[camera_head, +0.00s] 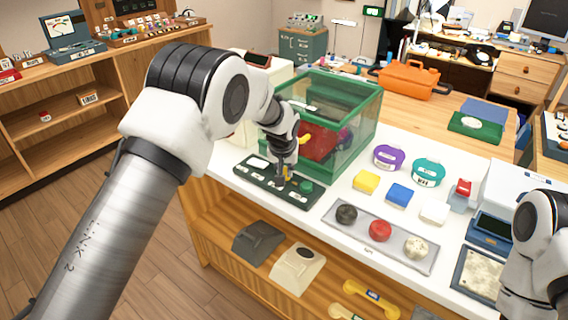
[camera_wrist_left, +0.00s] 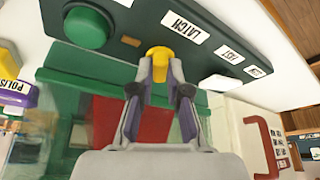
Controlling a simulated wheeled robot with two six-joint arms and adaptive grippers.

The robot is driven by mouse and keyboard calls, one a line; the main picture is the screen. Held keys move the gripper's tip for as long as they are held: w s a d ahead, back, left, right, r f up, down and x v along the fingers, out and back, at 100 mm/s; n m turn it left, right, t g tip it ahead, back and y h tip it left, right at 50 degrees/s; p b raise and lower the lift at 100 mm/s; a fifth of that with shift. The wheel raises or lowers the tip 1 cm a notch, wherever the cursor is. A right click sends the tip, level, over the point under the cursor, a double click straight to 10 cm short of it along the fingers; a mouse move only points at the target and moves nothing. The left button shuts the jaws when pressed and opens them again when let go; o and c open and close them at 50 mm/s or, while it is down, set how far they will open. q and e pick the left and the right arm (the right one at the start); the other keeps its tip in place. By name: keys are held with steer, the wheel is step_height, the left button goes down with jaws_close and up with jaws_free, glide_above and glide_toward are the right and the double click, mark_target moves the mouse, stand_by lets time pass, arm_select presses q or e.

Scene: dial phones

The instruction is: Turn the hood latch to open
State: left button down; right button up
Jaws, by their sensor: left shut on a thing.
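The hood (camera_head: 335,95) is a clear case with a green frame, standing on the white counter with a red thing inside. In front of it lies a dark green control panel (camera_head: 262,181). In the left wrist view, the yellow latch knob (camera_wrist_left: 159,51) sits on this panel beside a label reading LATCH (camera_wrist_left: 184,26). My left gripper (camera_head: 282,181) reaches down to the panel. In the left wrist view its fingers (camera_wrist_left: 160,64) are closed on both sides of the yellow knob. The knob's turn angle is hard to tell. My right arm shows at the right edge; its gripper is out of view.
A green button (camera_head: 306,187) is on the same panel. Right of the hood are purple (camera_head: 388,158) and teal (camera_head: 428,172) round tins and coloured blocks. A grey tray (camera_head: 342,224) with three balls lies nearer the counter's front edge.

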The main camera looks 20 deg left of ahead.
arm_select(q)
steer(key=n+y+b, duration=0.1)
steer(key=n, duration=0.2)
steer(key=shift+d+f, duration=0.1)
steer(key=shift+d, duration=0.05)
steer(key=shift+w+n+y+b, duration=0.1)
steer(key=shift+n+y+b, duration=0.2)
steer(key=shift+n+b, duration=0.35)
steer(key=shift+g, duration=0.3)
steer(key=c, duration=1.1)
jaws_free()
steer(key=shift+c, duration=0.2)
steer(key=v, duration=1.2)
